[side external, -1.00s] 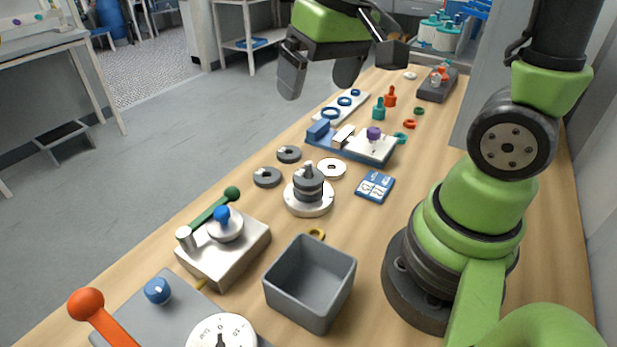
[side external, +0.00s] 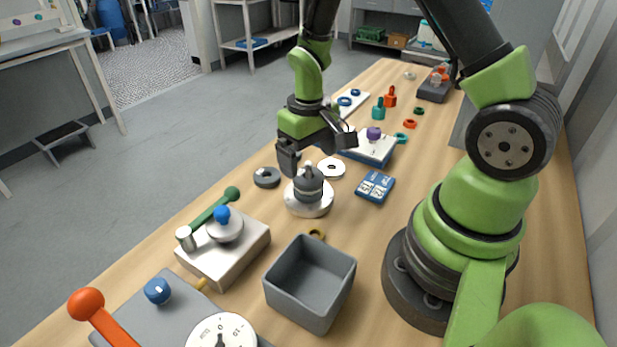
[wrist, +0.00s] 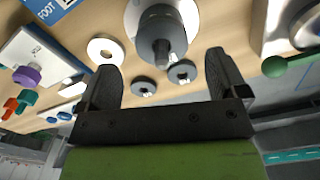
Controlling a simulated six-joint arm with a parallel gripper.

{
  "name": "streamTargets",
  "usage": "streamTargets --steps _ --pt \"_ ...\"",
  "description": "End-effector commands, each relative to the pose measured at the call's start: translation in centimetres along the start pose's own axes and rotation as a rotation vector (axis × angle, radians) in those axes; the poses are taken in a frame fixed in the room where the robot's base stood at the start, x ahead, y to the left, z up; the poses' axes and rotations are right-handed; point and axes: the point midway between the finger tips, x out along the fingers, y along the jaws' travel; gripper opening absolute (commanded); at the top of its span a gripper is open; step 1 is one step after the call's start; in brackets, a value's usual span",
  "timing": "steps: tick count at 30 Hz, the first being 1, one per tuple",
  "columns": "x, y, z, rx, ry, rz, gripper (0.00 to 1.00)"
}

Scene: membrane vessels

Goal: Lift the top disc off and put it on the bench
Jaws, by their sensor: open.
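The top disc (wrist: 158,26) and the peg show at the top of the wrist view. My gripper (side external: 290,160) is open and empty. It is just behind and above the stack, apart from it. In the wrist view its two fingers (wrist: 165,85) point toward the stack, with nothing between them at the tips.
A loose grey ring (side external: 266,178) and a white ring (side external: 332,167) lie near the stack. A blue card (side external: 375,187) lies to its right. A grey open bin (side external: 310,285) and a metal block (side external: 230,255) stand in front. Bare bench shows right of the bin.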

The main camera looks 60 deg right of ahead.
Motion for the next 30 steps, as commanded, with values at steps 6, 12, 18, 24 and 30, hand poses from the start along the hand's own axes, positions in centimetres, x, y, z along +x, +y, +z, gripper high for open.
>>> streamTargets --steps 6,12,18,24,30 --pt "3.1 -0.2 -0.3 -0.001 -0.004 -0.001 0.92" --pt "3.7 -0.2 -0.4 0.000 0.001 -0.002 0.92" --pt "3.7 -0.2 -0.4 0.000 0.001 -0.002 0.75" --pt "3.7 -0.2 -0.3 0.000 0.000 -0.002 0.38" --pt "3.7 -0.2 -0.3 0.000 0.001 -0.002 0.38"
